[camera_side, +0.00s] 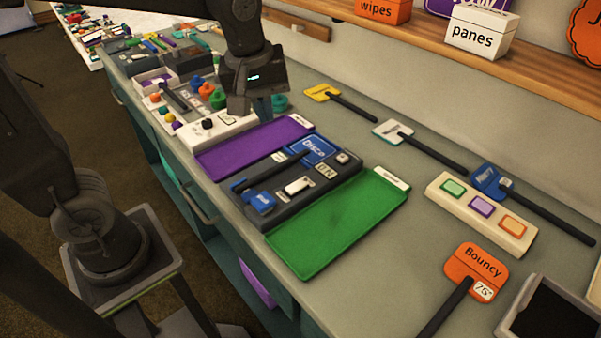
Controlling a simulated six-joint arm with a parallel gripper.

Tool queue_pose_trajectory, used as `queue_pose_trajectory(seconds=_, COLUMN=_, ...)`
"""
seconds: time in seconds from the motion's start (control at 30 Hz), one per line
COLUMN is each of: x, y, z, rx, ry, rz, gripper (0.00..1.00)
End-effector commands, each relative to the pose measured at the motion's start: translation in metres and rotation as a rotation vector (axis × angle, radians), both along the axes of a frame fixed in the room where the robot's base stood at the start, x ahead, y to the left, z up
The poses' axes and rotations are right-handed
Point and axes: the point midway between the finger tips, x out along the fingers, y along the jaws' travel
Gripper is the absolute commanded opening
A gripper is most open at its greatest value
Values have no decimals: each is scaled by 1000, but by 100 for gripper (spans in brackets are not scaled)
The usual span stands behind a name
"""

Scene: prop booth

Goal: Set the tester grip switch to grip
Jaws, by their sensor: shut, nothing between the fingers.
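My gripper (262,108) points down at the end of my arm, with its fingers together and nothing visible between them. It is over the right end of a low white box (214,134) that carries a dark knob (207,123) and small dark markings. This box may be the tester. Its lettering is too small to read, and I cannot tell which part is the grip switch or how it is set. My gripper hides part of the box's right end, and I cannot tell whether the fingers touch it.
A purple mat (225,158), a dark tray (290,212) with a blue "Disco" sign (318,147), and a green mat (330,230) lie in front. Colored knobs (207,91) stand behind the box. Paddle signs, including orange "Bouncy" (476,264), lie right. Bare counter (385,160) separates them.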

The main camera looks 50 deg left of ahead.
Motion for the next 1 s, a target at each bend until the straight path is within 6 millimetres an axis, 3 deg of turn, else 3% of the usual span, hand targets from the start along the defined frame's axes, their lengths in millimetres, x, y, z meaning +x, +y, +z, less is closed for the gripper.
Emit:
queue_pose_trajectory(seconds=0.2, x=41, y=-10, z=-21, rx=-38, ry=116, rz=347, gripper=0)
queue_pose_trajectory(seconds=0.4, x=59, y=-16, z=-34, rx=-43, ry=166, rz=532, gripper=0)
queue_pose_trajectory(seconds=1.0, x=63, y=-17, z=-40, rx=-43, ry=175, rz=577, gripper=0)
